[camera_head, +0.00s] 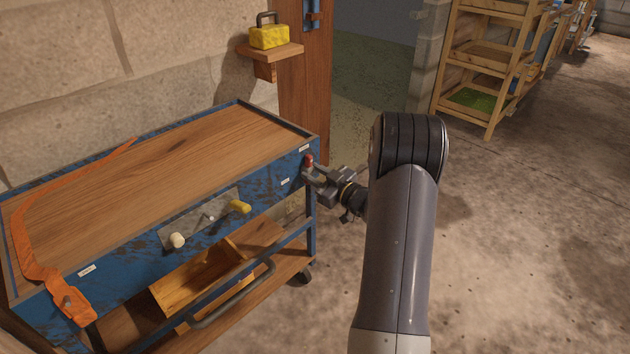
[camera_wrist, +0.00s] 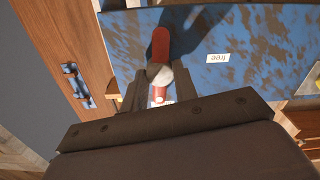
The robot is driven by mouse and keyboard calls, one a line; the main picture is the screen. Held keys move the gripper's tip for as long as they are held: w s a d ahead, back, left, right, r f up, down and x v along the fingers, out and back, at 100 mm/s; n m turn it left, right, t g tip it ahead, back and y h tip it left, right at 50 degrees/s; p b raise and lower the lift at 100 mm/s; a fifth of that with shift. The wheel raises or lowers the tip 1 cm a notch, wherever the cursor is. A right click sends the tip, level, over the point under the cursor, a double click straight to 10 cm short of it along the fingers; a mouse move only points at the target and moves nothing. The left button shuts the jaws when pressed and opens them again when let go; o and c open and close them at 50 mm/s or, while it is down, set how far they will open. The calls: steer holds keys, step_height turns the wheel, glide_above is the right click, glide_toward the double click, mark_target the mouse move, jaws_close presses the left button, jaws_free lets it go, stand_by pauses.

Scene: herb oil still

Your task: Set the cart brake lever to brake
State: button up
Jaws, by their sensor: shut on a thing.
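The red brake lever (camera_head: 308,159) is on the right end of the blue cart's (camera_head: 262,178) front face, just below a small white label (camera_head: 304,148). My gripper (camera_head: 312,176) reaches it from the right and is shut on it. In the wrist view the red lever (camera_wrist: 160,44) with a pale rounded part lies between the fingers of my gripper (camera_wrist: 160,90). A label reading "free" (camera_wrist: 217,57) shows upside down beside the lever, apart from it. The fingers partly hide the lever, and the upper label's text is too small to read.
An orange strap (camera_head: 25,245) lies over the cart's left side. A panel with a yellow knob (camera_head: 240,206) and a white knob (camera_head: 178,240) sits on the front, above a wooden box (camera_head: 180,290) and a grey handle (camera_head: 225,303). Open floor lies to the right.

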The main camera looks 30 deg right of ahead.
steer(key=shift+n+b, duration=0.4)
steer(key=shift+n, duration=0.2)
steer(key=o, duration=1)
steer(key=shift+c, duration=0.2)
steer(key=p+v, duration=0.2)
steer(key=v, duration=0.8)
steer(key=shift+s, duration=0.4)
steer(key=shift+w+d, duration=0.1)
